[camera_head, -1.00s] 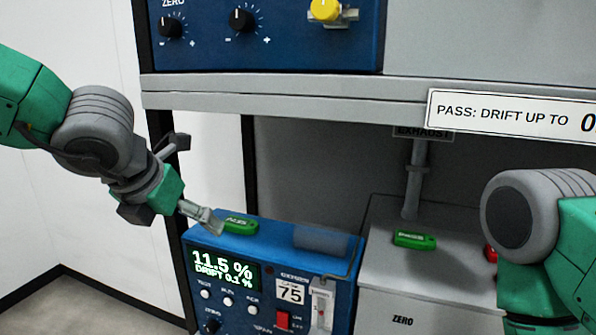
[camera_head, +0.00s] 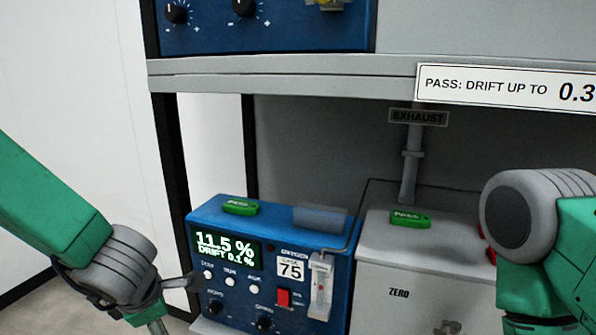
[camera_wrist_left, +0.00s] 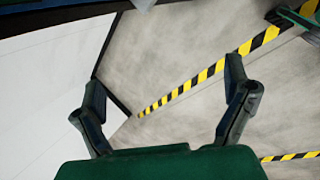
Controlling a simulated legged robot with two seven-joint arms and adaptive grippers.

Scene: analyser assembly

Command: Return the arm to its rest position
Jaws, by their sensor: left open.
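A green PASS tag (camera_head: 240,207) lies on top of the analyser, apart from my left arm. My right arm shows at the right edge of the head view; its gripper is out of view.
A grey box (camera_head: 392,262) marked ZERO stands right of the analyser, with another green PASS tag (camera_head: 411,219) on it. A grey shelf (camera_head: 290,76) runs above both. Black-and-yellow tape (camera_wrist_left: 205,73) crosses the open floor.

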